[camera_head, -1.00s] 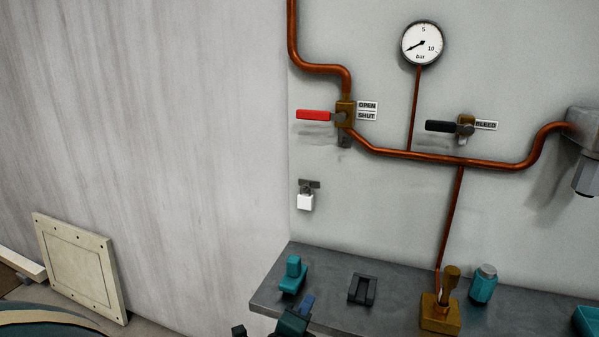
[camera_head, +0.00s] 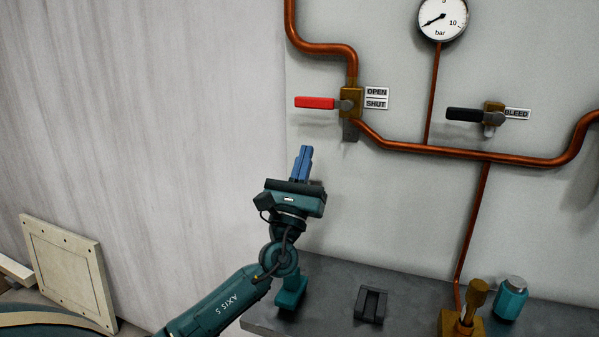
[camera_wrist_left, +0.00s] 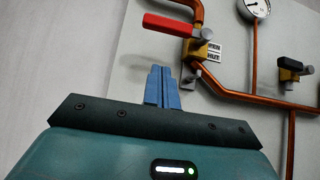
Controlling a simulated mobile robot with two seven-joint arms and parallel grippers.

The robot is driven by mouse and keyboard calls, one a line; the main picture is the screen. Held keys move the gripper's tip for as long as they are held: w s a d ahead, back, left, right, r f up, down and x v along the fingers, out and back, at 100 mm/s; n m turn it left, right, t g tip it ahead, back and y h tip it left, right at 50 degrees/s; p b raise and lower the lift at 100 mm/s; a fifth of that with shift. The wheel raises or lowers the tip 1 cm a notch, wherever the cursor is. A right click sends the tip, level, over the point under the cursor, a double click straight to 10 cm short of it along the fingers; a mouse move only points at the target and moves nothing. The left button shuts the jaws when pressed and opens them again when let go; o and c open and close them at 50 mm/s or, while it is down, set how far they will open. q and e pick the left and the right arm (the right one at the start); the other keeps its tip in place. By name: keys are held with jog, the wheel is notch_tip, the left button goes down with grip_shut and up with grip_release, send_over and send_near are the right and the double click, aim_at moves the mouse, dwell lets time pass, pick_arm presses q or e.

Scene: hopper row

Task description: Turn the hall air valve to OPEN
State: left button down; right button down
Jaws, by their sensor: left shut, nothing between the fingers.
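The hall air valve has a red lever (camera_head: 315,103) on a brass body (camera_head: 350,103) in a copper pipe. The lever points left, level, across the pipe. A plate (camera_head: 376,98) reading OPEN above SHUT is to its right. In the left wrist view the red lever (camera_wrist_left: 172,25) is at the top, above and beyond the fingers. My left gripper (camera_head: 304,152) is below the lever, fingers pointing up, apart from it. Its blue fingers (camera_wrist_left: 162,72) are together and empty. My right gripper is not in view.
A black BLEED lever (camera_head: 465,114) and a pressure gauge (camera_head: 442,17) are to the right. The grey bench (camera_head: 335,285) below holds a black block (camera_head: 371,304), a brass piece (camera_head: 462,320) and a teal bottle (camera_head: 510,298). A pale panel (camera_head: 68,270) leans at left.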

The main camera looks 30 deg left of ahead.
aim_at(313, 108)
pick_arm(q)
notch_tip(313, 108, up, 6)
jog(key=w+p, duration=0.2)
jog(key=shift+a+p, duration=0.25)
jog(key=shift+p, duration=0.15)
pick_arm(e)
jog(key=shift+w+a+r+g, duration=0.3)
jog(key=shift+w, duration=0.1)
pick_arm(q)
jog(key=shift+w+a+r+m+h, duration=0.1)
jog(key=shift+r+m+h, duration=0.1)
jog(key=shift+m+h, duration=0.3)
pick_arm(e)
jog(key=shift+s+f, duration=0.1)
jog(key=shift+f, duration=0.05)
